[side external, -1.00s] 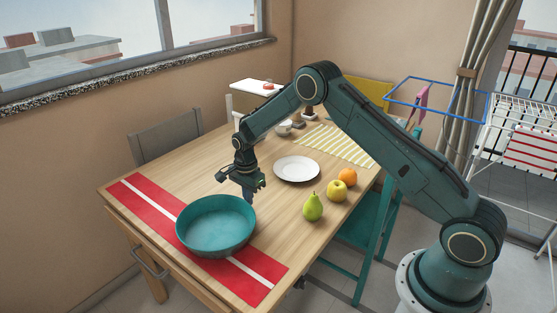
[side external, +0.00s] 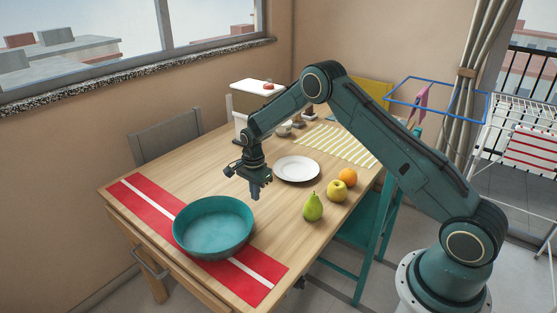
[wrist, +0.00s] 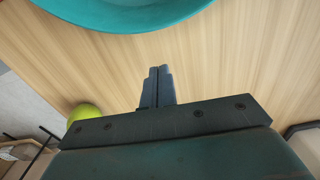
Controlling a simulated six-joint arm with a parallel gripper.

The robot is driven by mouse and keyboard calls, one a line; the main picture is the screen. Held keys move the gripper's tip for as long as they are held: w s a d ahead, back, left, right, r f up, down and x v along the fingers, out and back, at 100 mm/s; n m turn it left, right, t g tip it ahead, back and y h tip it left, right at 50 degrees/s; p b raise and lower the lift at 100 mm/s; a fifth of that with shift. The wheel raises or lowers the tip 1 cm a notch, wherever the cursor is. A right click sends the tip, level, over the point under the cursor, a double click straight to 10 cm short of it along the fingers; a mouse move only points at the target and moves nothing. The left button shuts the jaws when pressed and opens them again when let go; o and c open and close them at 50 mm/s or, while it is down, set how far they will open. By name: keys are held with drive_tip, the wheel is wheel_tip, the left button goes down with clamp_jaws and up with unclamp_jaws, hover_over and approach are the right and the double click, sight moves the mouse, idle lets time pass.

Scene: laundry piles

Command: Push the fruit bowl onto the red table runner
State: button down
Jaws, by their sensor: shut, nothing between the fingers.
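The teal fruit bowl (side external: 213,228) is empty and sits upright on the red table runner (side external: 262,290), which has a white stripe down its middle. The bowl covers the middle of the runner, and its far right side reaches over the runner's inner edge. My gripper (side external: 255,197) is shut and empty, above the bare wood to the right of and behind the bowl, apart from it. In the wrist view my shut fingers (wrist: 157,72) point toward the bowl's rim (wrist: 130,27), with a strip of bare wood between them.
A green pear (side external: 313,207), a yellow apple (side external: 337,191) and an orange (side external: 348,177) stand along the table's right side. A white plate (side external: 297,169) lies behind my gripper. A striped yellow mat (side external: 340,145) is farther back. The table's left half behind the bowl is clear.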

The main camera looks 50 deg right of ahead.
drive_tip(key=s+a+r+n+t, duration=0.1)
drive_tip(key=s+a+r+n, duration=0.15)
drive_tip(key=r, duration=0.85)
drive_tip(key=s+a+r+n, duration=0.1)
drive_tip(key=s+r+n, duration=0.15)
drive_tip(key=r, duration=0.95)
drive_tip(key=s+a+r+n+t, duration=0.2)
drive_tip(key=s+a+r+n, duration=0.15)
drive_tip(key=s+r, duration=0.7)
drive_tip(key=s+a+n+t, duration=0.2)
drive_tip(key=s+n, duration=0.8)
drive_tip(key=s, duration=1.2)
drive_tip(key=shift+s+a+f+t, duration=0.2)
drive_tip(key=shift+a+f+t, duration=0.1)
drive_tip(key=shift+a, duration=0.1)
